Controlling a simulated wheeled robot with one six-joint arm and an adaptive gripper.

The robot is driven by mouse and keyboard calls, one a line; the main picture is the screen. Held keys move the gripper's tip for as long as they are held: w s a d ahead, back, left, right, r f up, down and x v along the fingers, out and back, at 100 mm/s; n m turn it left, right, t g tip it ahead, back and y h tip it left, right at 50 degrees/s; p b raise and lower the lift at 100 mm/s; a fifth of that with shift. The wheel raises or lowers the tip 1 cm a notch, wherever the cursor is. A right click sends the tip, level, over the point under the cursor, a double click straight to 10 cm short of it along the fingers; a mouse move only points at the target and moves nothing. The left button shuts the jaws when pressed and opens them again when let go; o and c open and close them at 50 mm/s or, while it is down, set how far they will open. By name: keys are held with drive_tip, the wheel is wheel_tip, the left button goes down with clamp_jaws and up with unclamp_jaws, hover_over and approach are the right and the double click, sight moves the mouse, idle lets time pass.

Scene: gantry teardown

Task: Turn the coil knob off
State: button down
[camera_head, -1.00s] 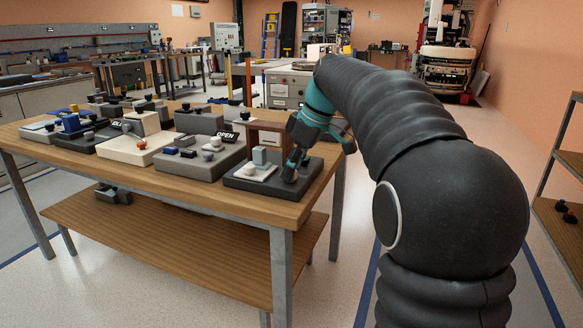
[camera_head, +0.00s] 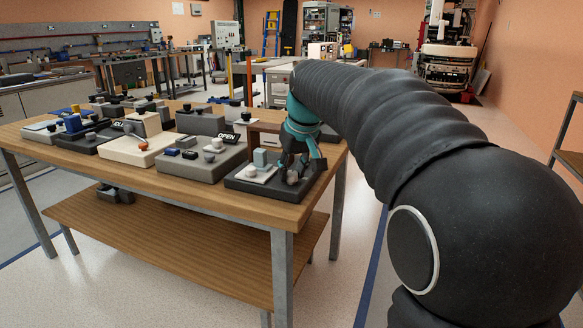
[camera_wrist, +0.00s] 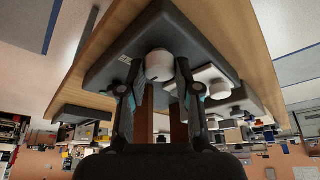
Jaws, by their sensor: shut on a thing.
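A pale round knob (camera_wrist: 159,66) sits on a dark grey panel block (camera_head: 247,186) at the near right corner of the table. I take it for the coil knob, but no label on it is readable. In the head view the knob (camera_head: 292,178) is partly covered by my fingers. My gripper (camera_head: 291,170) points down at it. In the wrist view my gripper (camera_wrist: 157,78) has one finger on each side of the knob and is shut on it. The knob's pointer direction is not clear.
A white plate with a grey-blue block (camera_head: 260,158) and a small knob lies on the same panel, just left of my gripper. More panels crowd the wooden table (camera_head: 202,202) to the left, with an OPEN sign (camera_head: 226,137). A brown upright stands behind.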

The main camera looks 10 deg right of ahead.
drive_tip(key=shift+m, duration=0.3)
drive_tip(key=c, duration=0.8)
unclamp_jaws()
drive_tip(key=shift+r, duration=0.15)
drive_tip(key=v, duration=1.1)
drive_tip(key=shift+s+r, duration=0.1)
drive_tip(key=shift+r, duration=0.25)
